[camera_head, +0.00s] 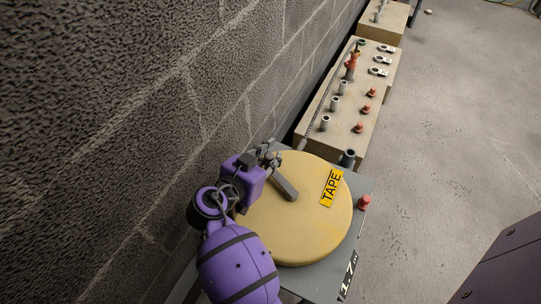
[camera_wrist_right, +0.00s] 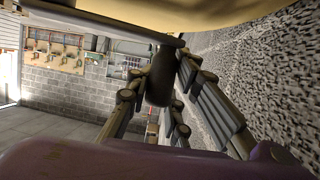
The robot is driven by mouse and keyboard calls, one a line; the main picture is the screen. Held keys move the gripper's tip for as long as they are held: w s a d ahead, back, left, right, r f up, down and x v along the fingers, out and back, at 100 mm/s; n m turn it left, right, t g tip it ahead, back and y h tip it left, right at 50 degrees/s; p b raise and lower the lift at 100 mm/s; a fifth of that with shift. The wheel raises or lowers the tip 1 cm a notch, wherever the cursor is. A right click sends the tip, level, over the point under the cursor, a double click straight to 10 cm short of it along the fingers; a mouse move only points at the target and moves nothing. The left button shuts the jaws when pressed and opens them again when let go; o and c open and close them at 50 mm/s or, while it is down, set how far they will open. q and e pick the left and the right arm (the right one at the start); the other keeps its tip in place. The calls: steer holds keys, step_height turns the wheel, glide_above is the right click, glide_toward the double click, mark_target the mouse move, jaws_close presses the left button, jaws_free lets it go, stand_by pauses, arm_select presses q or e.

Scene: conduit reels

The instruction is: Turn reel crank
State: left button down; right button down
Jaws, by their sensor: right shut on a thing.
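The reel (camera_head: 312,232) is a round yellow disc lying flat, with a yellow "TAPE" label (camera_head: 331,187). The crank (camera_head: 286,189) is a dark grey bar on its top, reaching toward the wall. My right gripper (camera_head: 270,158) is at the bar's outer end, near the wall, shut on the crank handle. In the right wrist view the dark handle (camera_wrist_right: 160,78) stands between the finger linkages, and the reel's yellow underside or edge (camera_wrist_right: 200,8) fills the top. The exact finger contact is hard to see. My left gripper is not in view.
A rough block wall (camera_head: 130,120) runs close beside my right arm. The reel sits on a grey stand (camera_head: 335,268) with a red knob (camera_head: 364,202). Beyond it is a tan bench (camera_head: 345,135) with grey posts and red fittings. Open floor (camera_head: 450,130) lies right.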

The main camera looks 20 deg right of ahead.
steer(key=shift+s+d+f, duration=0.2)
steer(key=shift+s+d, duration=0.1)
steer(key=shift+d, duration=0.05)
steer(key=c, duration=1.6)
jaws_free()
steer(key=shift+r, duration=0.1)
steer(key=shift+a, duration=0.1)
steer(key=shift+w+a, duration=0.15)
steer(key=shift+a+r, duration=0.1)
